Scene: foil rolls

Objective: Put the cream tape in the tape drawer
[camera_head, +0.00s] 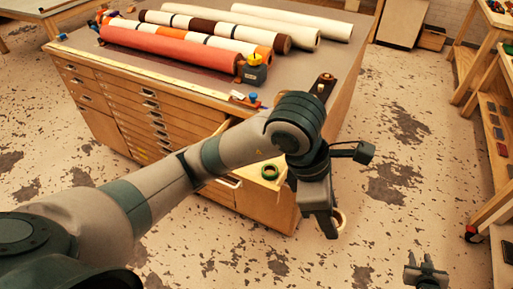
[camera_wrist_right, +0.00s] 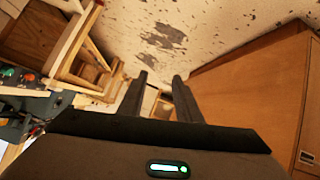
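The cream tape (camera_head: 341,217) is a pale ring at the fingertips of my left gripper (camera_head: 327,222), which points down and appears shut on it. The fingers hide part of the ring. An open drawer (camera_head: 236,181) sticks out of the wooden cabinet, with a green tape roll (camera_head: 269,172) in it. The left gripper is right of this drawer, and my left arm hides part of the drawer. My right gripper (camera_head: 427,268) is open and empty at the lower right. Its two parted fingers also show in the right wrist view (camera_wrist_right: 160,85).
The cabinet top (camera_head: 205,85) carries several long rolls, a yellow-topped dispenser (camera_head: 253,68) and small items near its edge. A wooden shelf rack (camera_head: 490,125) stands at the right. The floor between the cabinet and rack is clear.

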